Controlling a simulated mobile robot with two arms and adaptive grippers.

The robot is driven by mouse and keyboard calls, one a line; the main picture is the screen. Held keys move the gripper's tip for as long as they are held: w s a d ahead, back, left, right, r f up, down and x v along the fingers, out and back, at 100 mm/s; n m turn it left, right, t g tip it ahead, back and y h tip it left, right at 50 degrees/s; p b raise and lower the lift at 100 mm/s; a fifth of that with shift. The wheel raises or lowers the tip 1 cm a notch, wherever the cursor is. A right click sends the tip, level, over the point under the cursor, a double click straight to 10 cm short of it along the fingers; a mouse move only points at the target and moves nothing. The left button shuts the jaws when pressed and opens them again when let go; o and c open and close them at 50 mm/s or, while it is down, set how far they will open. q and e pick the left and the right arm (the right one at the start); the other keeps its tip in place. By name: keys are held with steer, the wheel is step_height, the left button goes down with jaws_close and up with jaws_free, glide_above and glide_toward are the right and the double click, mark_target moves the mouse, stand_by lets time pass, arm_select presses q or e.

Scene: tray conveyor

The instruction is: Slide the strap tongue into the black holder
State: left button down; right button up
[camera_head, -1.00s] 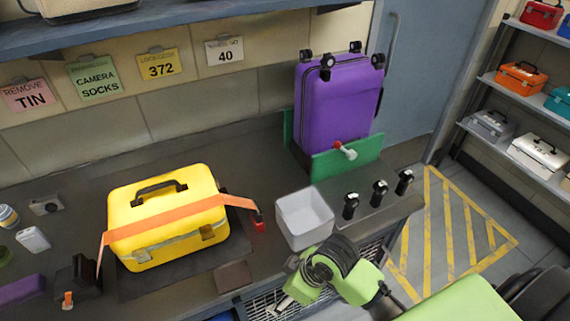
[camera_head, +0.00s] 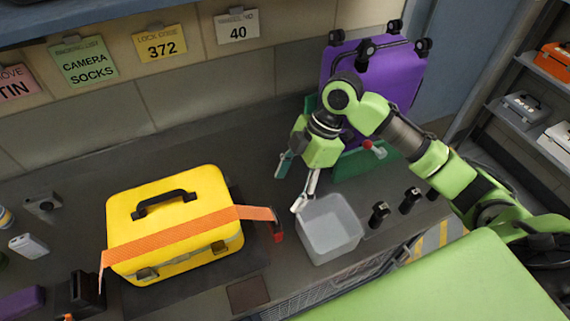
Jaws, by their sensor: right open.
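The orange strap (camera_head: 180,233) lies across the front of the yellow case (camera_head: 150,205). Its right end sticks out past the case and carries a dark and red tongue (camera_head: 278,232). The strap's left end hangs down beside a black block that looks like the holder (camera_head: 88,290), at the case's front left corner. The tongue is far from this block, on the opposite side of the case. My right gripper (camera_head: 291,184) is open and empty, above the counter, behind the tongue and slightly right of it. My left gripper is out of view.
A white bin (camera_head: 330,228) stands just right of the tongue, close to my right gripper. Black knobs (camera_head: 379,213) stand right of it. A purple suitcase (camera_head: 390,72) stands behind my right arm. Small items, including a white one (camera_head: 29,245), lie at left.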

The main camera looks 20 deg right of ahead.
steer(key=p, duration=0.1)
glide_above(275, 216)
steer(key=d, duration=0.3)
step_height(275, 216, down, 4)
steer(key=p+x, duration=0.1)
steer(key=x, duration=0.6)
steer(key=shift+w+a+r, duration=0.1)
steer(key=shift+a+r, duration=0.05)
steer(key=shift+a, duration=0.05)
steer(key=shift+a+f+p, duration=0.2)
steer(key=shift+f+p, duration=0.1)
steer(key=shift+f, duration=0.35)
steer(key=shift+c, duration=1.4)
steer(key=c, duration=0.9)
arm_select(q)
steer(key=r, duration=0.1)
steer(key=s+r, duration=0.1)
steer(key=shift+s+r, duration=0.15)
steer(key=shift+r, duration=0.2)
